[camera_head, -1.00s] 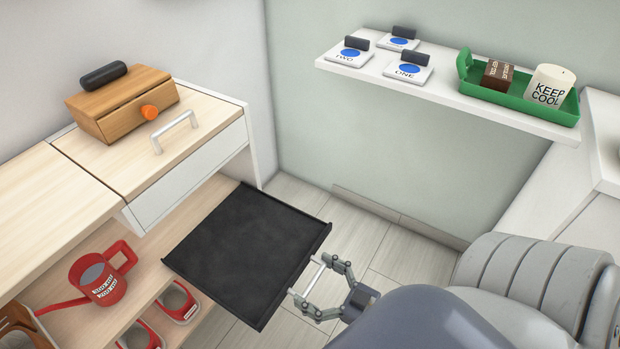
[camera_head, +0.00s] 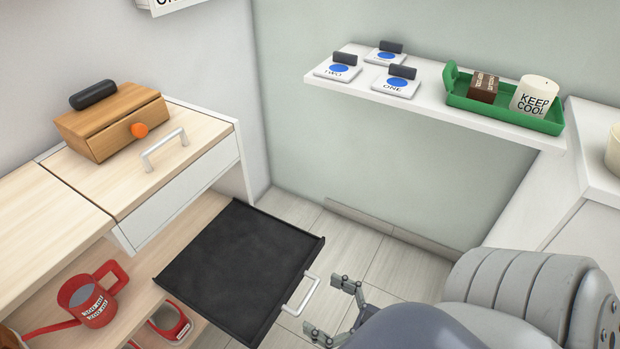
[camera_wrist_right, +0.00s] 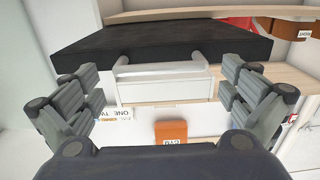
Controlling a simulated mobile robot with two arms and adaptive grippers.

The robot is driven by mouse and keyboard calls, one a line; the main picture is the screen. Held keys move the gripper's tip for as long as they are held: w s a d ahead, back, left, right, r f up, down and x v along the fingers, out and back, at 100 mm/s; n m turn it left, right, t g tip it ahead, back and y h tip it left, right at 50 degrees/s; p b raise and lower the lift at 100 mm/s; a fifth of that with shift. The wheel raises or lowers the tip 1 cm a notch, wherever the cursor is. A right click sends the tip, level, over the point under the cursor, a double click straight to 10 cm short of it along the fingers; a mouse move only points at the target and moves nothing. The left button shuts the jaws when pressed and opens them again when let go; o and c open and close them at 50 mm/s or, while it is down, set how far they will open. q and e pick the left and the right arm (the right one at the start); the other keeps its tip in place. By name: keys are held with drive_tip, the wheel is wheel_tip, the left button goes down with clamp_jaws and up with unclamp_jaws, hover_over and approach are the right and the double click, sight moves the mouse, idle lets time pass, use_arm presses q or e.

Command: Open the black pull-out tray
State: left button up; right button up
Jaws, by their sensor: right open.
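The black pull-out tray (camera_head: 238,268) sticks far out of the open bay under the wooden counter in the head view. Its pale bar handle (camera_head: 301,295) is on the outer edge, facing my right gripper. My right gripper (camera_head: 332,310) is open and empty, a short gap away from the handle. In the right wrist view the tray (camera_wrist_right: 160,45) spans the top and its handle (camera_wrist_right: 165,68) lies ahead, between the two spread fingers (camera_wrist_right: 163,92). My left gripper is not in view.
A red watering can (camera_head: 92,300) stands on the shelf left of the tray. A wall shelf (camera_head: 430,100) holds cards and a green tray (camera_head: 505,112). Floor (camera_head: 375,250) shows beyond the tray.

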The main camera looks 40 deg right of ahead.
drive_tip(key=v, duration=0.8)
drive_tip(key=shift+s, duration=0.3)
drive_tip(key=shift+w+d, duration=0.1)
